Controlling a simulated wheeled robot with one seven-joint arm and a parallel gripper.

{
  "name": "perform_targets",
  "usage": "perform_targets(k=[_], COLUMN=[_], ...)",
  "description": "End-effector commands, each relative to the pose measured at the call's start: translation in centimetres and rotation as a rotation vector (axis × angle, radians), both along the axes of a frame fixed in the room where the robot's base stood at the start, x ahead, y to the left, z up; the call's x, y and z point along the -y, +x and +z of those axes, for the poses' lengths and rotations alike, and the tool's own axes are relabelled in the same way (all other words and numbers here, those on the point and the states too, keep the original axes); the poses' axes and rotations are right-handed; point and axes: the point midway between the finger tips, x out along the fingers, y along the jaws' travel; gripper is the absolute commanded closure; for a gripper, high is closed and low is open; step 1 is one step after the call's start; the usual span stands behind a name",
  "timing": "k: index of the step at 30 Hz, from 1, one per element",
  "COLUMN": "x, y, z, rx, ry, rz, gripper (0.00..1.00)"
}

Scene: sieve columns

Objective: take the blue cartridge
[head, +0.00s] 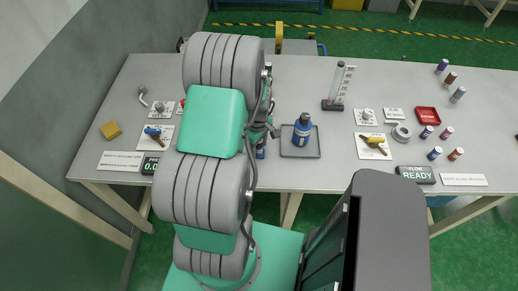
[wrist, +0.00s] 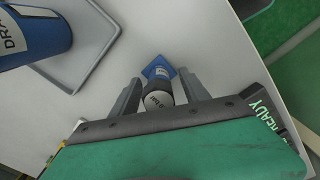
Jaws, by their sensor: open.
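In the wrist view, a small cylinder with a white, lettered top and dark sides (wrist: 158,100) shows between the fingers of my gripper (wrist: 158,88). A blue, diamond-shaped piece (wrist: 159,67) with a pale label lies just beyond it; I cannot tell whether they are one object. My gripper is open, one finger on each side, with no clear contact. In the head view my arm hides the gripper, and a bit of blue (head: 261,152) shows beside the arm. A small blue cartridge (head: 435,153) with a pale top stands among others at the right of the table.
A blue bottle (head: 302,132) stands on a grey tray (head: 315,153); the wrist view shows the bottle (wrist: 30,38) at upper left. Several small cartridges, a red dish (head: 428,115), a READY display (head: 415,175) and a cylinder stand (head: 333,105) occupy the table's right half.

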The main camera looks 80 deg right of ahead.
Motion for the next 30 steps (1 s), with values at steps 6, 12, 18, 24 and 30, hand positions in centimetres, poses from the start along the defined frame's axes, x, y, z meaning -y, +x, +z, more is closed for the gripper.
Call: perform_targets(k=[6,12,18,24,30], x=[-0.01,0.0,0.0,0.0,0.03], y=[0.01,0.02,0.02,0.03,0.03], z=[0.02,0.04,0.05,0.06,0.09], rx=[0.0,0.0,0.0,0.0,0.0], ry=[0.0,0.0,0.0,0.0,-0.001], rz=[0.0,0.0,0.0,0.0,0.0], gripper=[0.62,0.78,0.94,1.0,1.0])
